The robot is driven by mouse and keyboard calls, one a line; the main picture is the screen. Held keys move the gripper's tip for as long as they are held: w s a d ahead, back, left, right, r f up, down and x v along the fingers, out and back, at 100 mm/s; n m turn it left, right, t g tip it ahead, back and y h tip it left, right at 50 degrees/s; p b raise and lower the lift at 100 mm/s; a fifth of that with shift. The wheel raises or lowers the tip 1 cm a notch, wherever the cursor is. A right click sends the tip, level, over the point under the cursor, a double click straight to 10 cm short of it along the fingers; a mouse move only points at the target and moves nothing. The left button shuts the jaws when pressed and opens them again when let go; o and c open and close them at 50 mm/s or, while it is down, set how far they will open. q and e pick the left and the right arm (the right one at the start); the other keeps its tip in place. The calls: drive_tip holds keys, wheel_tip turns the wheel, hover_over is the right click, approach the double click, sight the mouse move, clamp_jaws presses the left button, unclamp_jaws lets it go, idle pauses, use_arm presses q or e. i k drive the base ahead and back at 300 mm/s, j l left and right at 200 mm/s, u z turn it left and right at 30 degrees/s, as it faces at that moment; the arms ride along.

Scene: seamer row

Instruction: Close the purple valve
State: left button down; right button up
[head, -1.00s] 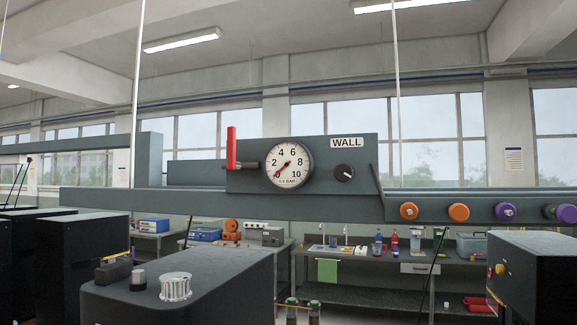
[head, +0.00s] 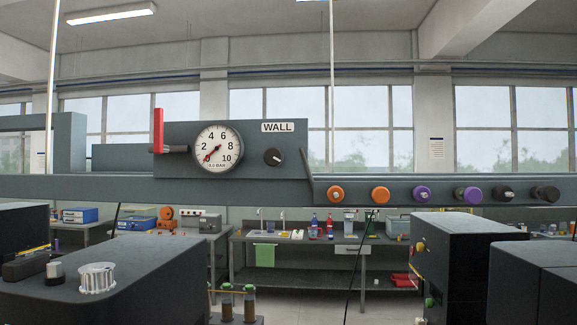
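A round purple knob (head: 422,194) sits on the front of the long grey rail, right of two orange knobs. Whether either of these is open or shut I cannot tell. Neither of my grippers is in view.
The grey rail (head: 230,188) crosses the view, with orange knobs (head: 335,193) and black knobs (head: 503,194) beside the purple ones. A gauge (head: 218,146), a red lever (head: 158,130) and a black dial (head: 274,157) sit above. Dark machines (head: 455,262) stand in front.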

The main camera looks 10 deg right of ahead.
sight(474, 196)
drive_tip(key=z, duration=1.35)
